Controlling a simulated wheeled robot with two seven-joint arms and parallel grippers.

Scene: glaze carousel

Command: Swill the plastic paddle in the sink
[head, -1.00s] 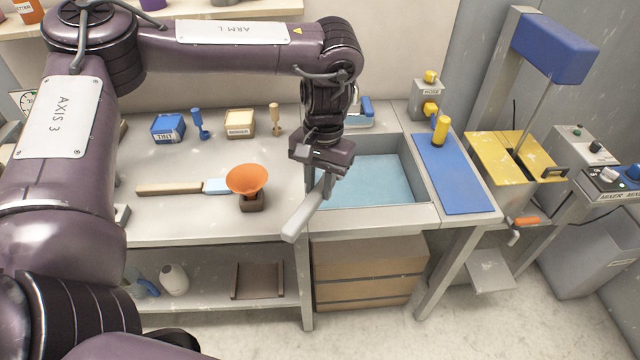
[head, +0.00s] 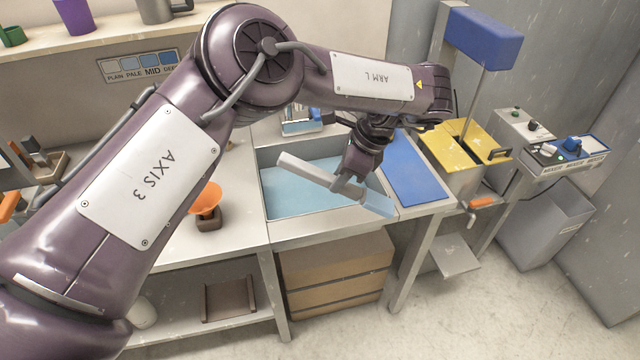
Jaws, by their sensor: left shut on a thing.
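The plastic paddle (head: 307,171) is a long piece with a pale grey bar at one end and a light blue flat part at the other. My left gripper (head: 347,186) is shut around its middle. The paddle slants over the sink (head: 292,227): the grey end is at the upper left over the blue water (head: 300,200), the blue end at the lower right across the front right rim. I cannot tell whether any part touches the water. My right gripper is not in view.
A blue board (head: 412,172) lies right of the sink, beside a yellow-topped machine (head: 465,145). An orange funnel (head: 205,198) stands on the bench at left, partly beside my arm. A small rack (head: 302,122) stands behind the sink.

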